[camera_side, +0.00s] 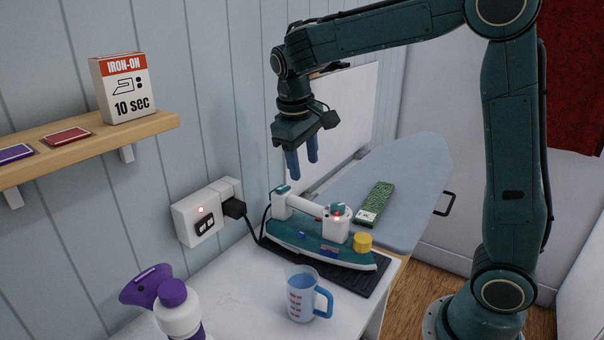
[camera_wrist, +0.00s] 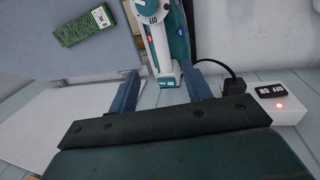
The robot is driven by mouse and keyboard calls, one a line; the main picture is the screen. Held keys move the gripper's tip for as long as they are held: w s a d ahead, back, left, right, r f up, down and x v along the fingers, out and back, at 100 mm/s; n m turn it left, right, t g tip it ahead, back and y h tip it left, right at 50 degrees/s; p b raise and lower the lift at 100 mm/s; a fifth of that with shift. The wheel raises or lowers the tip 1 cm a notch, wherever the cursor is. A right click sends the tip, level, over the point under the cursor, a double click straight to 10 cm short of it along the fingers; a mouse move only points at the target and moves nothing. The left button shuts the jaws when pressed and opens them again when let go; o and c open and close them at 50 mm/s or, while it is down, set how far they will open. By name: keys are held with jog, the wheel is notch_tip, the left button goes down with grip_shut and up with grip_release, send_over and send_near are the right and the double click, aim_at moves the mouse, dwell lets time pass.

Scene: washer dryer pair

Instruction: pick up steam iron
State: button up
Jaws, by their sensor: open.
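The steam iron (camera_side: 318,236) is white and teal, with a yellow cap and a small red light. It sits on a dark mat (camera_side: 366,277) on the white counter, its cord running to the wall plug. In the wrist view the iron (camera_wrist: 163,50) shows only in part, beyond and between the fingers. My gripper (camera_side: 303,172) is open and empty, with blue fingers pointing down. It hovers above the iron's left end, apart from it. In the wrist view the gripper (camera_wrist: 161,86) shows its two fingers spread wide.
A measuring cup (camera_side: 303,294) and a purple-and-white bottle (camera_side: 178,309) stand in front of the iron. The wall socket (camera_side: 206,211) is at left. A shelf (camera_side: 90,143) holds a box (camera_side: 122,88).

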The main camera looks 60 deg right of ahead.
aim_at(309, 202)
jog(key=f, duration=0.2)
jog(key=d+f, duration=0.1)
jog(key=f, duration=0.5)
jog(key=shift+d, duration=0.25)
jog(key=shift+d+f, duration=0.25)
jog(key=shift+f, duration=1)
jog(key=shift+d+f, duration=0.2)
jog(key=shift+f, duration=1.05)
jog(key=shift+r, duration=0.1)
grip_shut()
jog(key=shift+r, duration=0.1)
notch_tip(309, 202, up, 20)
jog(key=shift+f, duration=0.2)
jog(key=shift+r, duration=0.1)
